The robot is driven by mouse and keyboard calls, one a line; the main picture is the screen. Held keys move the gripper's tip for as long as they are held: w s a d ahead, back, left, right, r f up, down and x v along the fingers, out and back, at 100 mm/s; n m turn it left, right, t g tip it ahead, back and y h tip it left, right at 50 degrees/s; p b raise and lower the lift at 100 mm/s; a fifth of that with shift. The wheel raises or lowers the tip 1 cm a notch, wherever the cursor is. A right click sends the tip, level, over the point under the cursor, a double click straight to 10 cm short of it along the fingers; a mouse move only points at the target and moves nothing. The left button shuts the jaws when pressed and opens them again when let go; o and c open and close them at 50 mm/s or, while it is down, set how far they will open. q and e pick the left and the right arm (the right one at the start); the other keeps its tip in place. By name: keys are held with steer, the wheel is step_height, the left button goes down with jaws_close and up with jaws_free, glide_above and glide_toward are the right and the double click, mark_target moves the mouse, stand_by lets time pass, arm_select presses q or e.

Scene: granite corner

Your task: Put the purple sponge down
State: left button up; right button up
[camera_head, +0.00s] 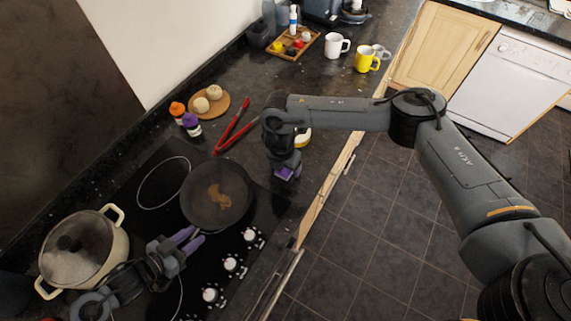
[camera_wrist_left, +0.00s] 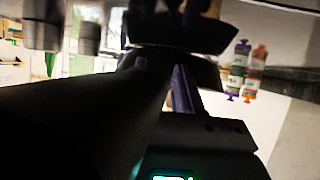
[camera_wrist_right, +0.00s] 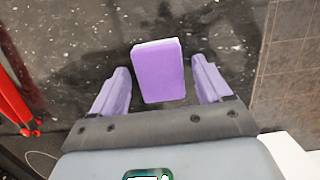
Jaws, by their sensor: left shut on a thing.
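The purple sponge (camera_wrist_right: 160,72) shows in the right wrist view against the dark counter, with a pale edge along its top. My right gripper (camera_wrist_right: 162,88) is open, with a gap between each purple finger and the sponge. In the head view my right gripper (camera_head: 286,174) is low over the counter near its front edge; I cannot tell sponge from fingers there. My left gripper (camera_head: 183,240) is at the near side of the frying pan (camera_head: 205,211), shut on what looks like its handle, mostly hidden. The left wrist view is dark, with a finger (camera_wrist_left: 183,90) showing.
A cream pot (camera_head: 75,245) stands left of the pan. Red tongs (camera_head: 235,128), spice bottles (camera_head: 190,124) and a round board (camera_head: 212,107) lie behind. A wooden tray (camera_head: 293,45) and mugs (camera_head: 335,45) are at the back. Hob knobs (camera_head: 231,264) line the front.

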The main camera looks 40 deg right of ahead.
steer(key=shift+r, duration=0.1)
step_height(320, 180, up, 12)
steer(key=a, duration=0.1)
steer(key=shift+s+a, duration=0.35)
steer(key=shift+s, duration=0.05)
steer(key=shift+o, duration=0.6)
steer(key=y, duration=0.2)
glide_above(283, 171)
steer(key=d, duration=0.2)
steer(key=shift+g, duration=0.4)
step_height(283, 171, down, 6)
steer(key=shift+f, duration=0.15)
steer(key=shift+w+a+f, duration=0.1)
steer(key=shift+w+f, duration=0.15)
steer(key=shift+f, duration=1.15)
steer(key=shift+w+f, duration=0.2)
steer(key=shift+f, duration=1.15)
